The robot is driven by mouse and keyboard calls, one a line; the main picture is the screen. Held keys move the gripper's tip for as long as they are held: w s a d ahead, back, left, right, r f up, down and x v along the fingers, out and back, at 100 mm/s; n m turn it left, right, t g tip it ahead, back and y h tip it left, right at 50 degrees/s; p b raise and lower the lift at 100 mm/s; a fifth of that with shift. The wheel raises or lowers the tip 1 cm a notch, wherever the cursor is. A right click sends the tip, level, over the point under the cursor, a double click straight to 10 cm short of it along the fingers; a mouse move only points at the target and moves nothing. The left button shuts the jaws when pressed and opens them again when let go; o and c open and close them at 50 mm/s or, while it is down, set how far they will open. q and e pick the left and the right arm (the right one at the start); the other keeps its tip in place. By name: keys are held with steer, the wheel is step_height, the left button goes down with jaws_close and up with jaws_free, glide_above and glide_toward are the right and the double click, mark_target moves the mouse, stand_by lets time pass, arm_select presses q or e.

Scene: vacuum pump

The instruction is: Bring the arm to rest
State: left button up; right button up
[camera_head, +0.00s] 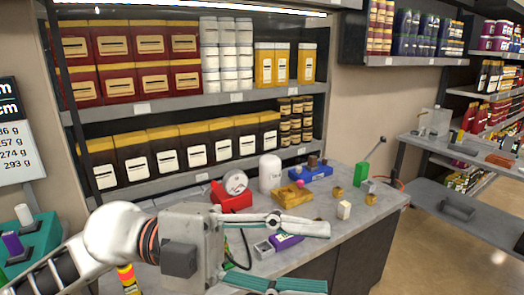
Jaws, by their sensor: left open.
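My left arm (65,262) comes in from the lower left, with a white rounded wrist joint (118,232) and a grey gripper body. My left gripper (326,258) is open and empty. Its two long fingers point right, spread apart, over the front of the grey counter (352,229). A purple piece (286,242) and a small grey box (264,249) show between the fingers. I cannot tell whether the fingers touch anything. My right gripper is not in view.
Shelves of packages (190,180) rise behind. Floor (440,240) is clear at right.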

arm_select(q)
steer(key=w+a+r+n+t+h, duration=0.55)
steer(key=w+r+n+t, duration=0.2)
steer(key=t, duration=0.25)
steer(key=w+a+f+n+t+y, duration=0.3)
steer(key=w+a+n+t+y, duration=0.3)
steer(key=n+t, duration=0.45)
steer(key=w+a+f+n+t+y, duration=0.1)
steer(key=w+a+f+n+y, duration=0.3)
steer(key=a+f+y, duration=0.6)
steer(key=w+a+f+n+t+y, duration=0.1)
steer(key=w+a+f+n+y, duration=0.1)
steer(key=a+f+n+y, duration=0.7)
steer(key=s+a+f+m+g+y, duration=0.1)
steer(key=s+a+f+g, duration=0.4)
steer(key=f, duration=0.4)
steer(key=s+a+f+m+g+y, duration=0.1)
steer(key=s+a+f+m+g, duration=0.1)
steer(key=s+f, duration=0.65)
steer(key=s+a+f+m+g+y, duration=0.15)
steer(key=s+a+f+g, duration=0.35)
steer(key=f, duration=0.5)
steer(key=d+f+n+t+h+b, duration=0.3)
steer(key=d+f+h+b, duration=0.4)
steer(key=d+f, duration=1)
step_height(320, 180, down, 5)
steer(key=shift+w+d+r+n+t, duration=0.15)
steer(key=shift+d+n+t, duration=0.2)
steer(key=shift+t, duration=0.3)
